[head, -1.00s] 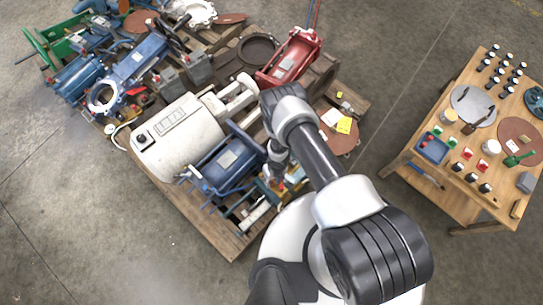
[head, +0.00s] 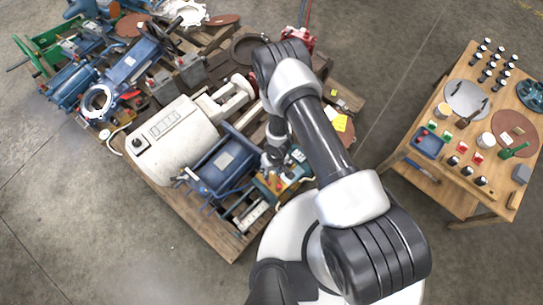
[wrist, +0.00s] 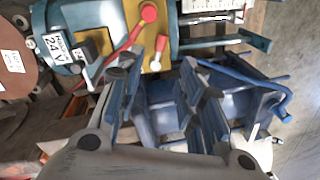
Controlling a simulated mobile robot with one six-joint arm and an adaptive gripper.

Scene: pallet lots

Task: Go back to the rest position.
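My gripper (wrist: 158,85) shows in the wrist view with its two fingers apart and nothing visible held between them. In the head view the end of my arm hangs above the right part of the loaded pallet, and its fingertips are too small to make out. Below it in the wrist view are a blue machine frame (wrist: 258,85) and a teal and yellow device (wrist: 190,30) with a red-knobbed lever (wrist: 135,35). I cannot tell whether the fingers touch the blue frame.
The wooden pallet (head: 222,240) carries a white motor (head: 175,145), a blue machine (head: 222,165) and several other machines. A wooden table (head: 410,155) with jars, discs and small parts stands at the right. The concrete floor between pallet and table is clear.

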